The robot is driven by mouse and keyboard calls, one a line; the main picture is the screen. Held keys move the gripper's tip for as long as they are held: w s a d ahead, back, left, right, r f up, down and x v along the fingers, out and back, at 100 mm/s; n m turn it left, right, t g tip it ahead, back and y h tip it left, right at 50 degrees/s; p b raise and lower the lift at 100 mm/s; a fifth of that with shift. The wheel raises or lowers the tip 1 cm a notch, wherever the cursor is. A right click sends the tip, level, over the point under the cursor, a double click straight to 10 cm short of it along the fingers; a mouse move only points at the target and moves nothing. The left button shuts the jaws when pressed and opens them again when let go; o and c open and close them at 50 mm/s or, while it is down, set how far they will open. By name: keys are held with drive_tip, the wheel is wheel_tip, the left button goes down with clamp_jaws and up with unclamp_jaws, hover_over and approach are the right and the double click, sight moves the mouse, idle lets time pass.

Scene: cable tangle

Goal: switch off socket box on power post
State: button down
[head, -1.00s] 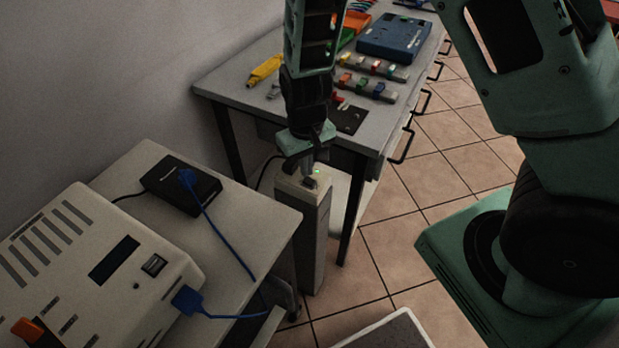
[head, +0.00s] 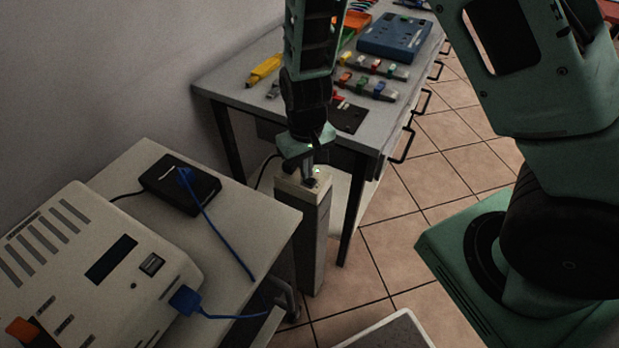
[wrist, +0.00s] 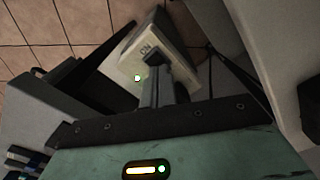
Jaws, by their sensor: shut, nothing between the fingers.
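The power post (head: 313,245) is a pale upright column between the low table and the workbench. The cream socket box (head: 290,187) is its top, with a small green light lit beside my fingers. My gripper (head: 309,174) is shut and empty, pointing down over the top of the box. In the wrist view the closed fingers (wrist: 156,66) reach over the cream socket box (wrist: 134,59), close to dark markings on its face. The green light shows left of the fingers. The fingers hide part of the top, and I cannot tell whether they touch it.
A low table (head: 250,212) at left holds a black box (head: 180,190) and a cream machine (head: 90,265), each with a blue cable. The workbench (head: 222,85) behind the post holds tools and a blue case (head: 394,37). Tiled floor (head: 385,250) is open at right.

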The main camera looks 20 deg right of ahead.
drive_tip(key=shift+f, duration=0.4)
wheel_tip(320, 180, up, 7)
drive_tip(key=p, duration=0.6)
drive_tip(key=shift+r, duration=0.1)
idle(0.3)
idle(0.4)
drive_tip(key=s+a+r+n+y, duration=0.2)
drive_tip(key=s+a+r+n, duration=0.1)
drive_tip(key=s+a+r, duration=0.65)
drive_tip(key=s+d+r+n+h, duration=0.1)
drive_tip(key=s+d+r+n, duration=0.2)
drive_tip(key=s+r, duration=0.6)
drive_tip(key=shift+s+d, duration=0.15)
drive_tip(key=shift+s, duration=0.65)
drive_tip(key=shift+w+f, duration=0.1)
drive_tip(key=shift+w, duration=0.05)
